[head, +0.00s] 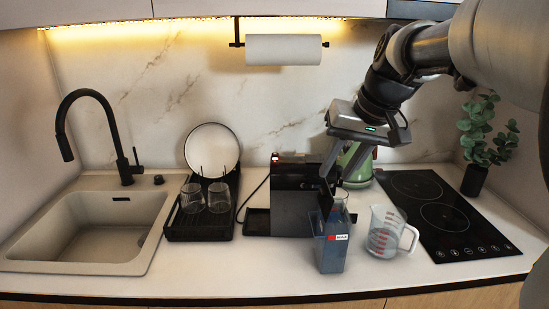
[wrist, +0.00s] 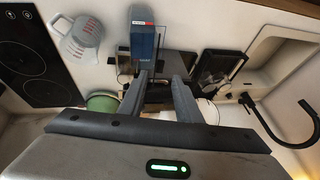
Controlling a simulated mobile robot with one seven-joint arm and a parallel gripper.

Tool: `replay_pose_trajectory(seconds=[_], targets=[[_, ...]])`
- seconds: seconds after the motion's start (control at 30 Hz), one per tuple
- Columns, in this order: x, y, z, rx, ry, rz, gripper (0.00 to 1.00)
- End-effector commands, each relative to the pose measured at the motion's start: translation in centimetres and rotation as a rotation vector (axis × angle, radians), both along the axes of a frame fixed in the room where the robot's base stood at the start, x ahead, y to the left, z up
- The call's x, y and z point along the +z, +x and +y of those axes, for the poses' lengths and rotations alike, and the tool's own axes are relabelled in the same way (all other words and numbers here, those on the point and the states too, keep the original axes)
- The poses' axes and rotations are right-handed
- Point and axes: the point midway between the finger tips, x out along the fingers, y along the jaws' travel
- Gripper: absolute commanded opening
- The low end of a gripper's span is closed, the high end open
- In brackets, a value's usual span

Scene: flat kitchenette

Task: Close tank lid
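The blue-grey see-through tank (head: 331,250) stands upright on the counter, in front of the right side of the black coffee machine (head: 290,205). It has a red and white label near its top. The tank also shows at the top of the wrist view (wrist: 144,42). My gripper (head: 328,184) is above and behind the tank in the head view, pointing down. In the wrist view its two fingers (wrist: 160,78) are apart with nothing clearly between them. The fingers partly cover the area at the tank's top, and I cannot clearly make out the lid or its angle.
A measuring jug (head: 386,232) with liquid stands close to the tank's right. A green kettle (head: 357,165) is behind, and a black hob (head: 440,212) is at right. A dish rack (head: 203,222) with glasses and a sink (head: 88,228) are at left. A paper roll (head: 284,49) hangs above.

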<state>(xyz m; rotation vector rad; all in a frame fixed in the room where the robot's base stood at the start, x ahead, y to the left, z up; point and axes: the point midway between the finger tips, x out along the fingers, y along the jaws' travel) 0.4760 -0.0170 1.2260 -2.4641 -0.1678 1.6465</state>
Motion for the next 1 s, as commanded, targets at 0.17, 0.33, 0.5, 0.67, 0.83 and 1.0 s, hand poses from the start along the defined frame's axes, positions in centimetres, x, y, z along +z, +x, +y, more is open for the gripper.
replay_pose_trajectory(seconds=[0.17, 0.33, 0.5, 0.67, 0.83, 1.0], targets=[[-3.3, 1.2, 0.7, 0.002, 0.001, 0.003, 0.31], [-5.0, 2.0, 1.1, 0.001, 0.000, 0.001, 0.31], [-5.5, 2.3, 1.2, 0.001, 0.000, 0.000, 0.31], [-5.5, 2.3, 1.2, 0.001, 0.000, 0.000, 0.31], [-5.5, 2.3, 1.2, 0.001, 0.000, 0.000, 0.14], [-5.5, 2.3, 1.2, 0.001, 0.000, 0.000, 0.00]])
